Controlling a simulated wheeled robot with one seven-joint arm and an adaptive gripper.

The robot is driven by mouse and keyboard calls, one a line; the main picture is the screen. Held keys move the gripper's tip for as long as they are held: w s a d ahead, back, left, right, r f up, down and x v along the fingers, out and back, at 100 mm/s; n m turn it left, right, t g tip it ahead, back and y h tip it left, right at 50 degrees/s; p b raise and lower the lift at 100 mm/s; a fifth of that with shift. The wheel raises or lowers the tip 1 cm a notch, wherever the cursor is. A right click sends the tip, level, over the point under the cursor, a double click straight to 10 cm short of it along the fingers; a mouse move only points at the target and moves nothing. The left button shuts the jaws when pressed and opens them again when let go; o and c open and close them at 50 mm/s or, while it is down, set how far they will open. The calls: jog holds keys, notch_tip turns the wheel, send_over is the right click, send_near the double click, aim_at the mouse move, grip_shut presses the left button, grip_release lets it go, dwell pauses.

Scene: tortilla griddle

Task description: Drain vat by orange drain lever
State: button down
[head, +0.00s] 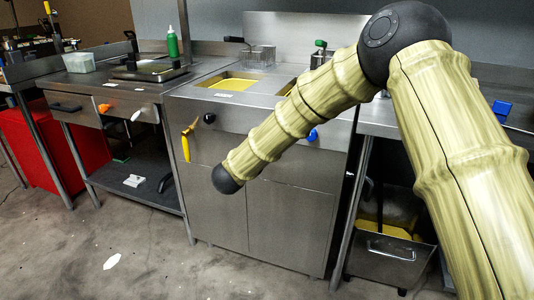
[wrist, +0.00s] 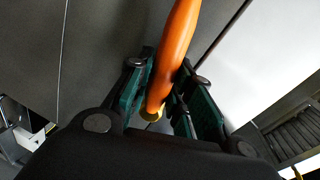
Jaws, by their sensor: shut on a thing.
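In the wrist view, the orange drain lever handle (wrist: 178,48) runs from the top edge down between the jaws, with a brass collar at its lower end. My gripper (wrist: 170,95) is shut on it, one green-padded finger on each side. In the head view, my arm crosses the front of the fryer cabinet, and the gripper itself is not visible. Two vats, left (head: 233,83) and right (head: 287,86), sit in the cabinet top and hold yellow liquid. A yellow lever (head: 187,140) points down at the cabinet's left front.
Black (head: 209,118) and blue (head: 312,135) knobs stick out from the fryer front. A metal drawer box (head: 385,262) is at the lower right. Floor at lower left is mostly clear.

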jog(key=c, duration=1.3)
grip_release()
jog(key=shift+o, duration=0.2)
jog(key=v, duration=1.2)
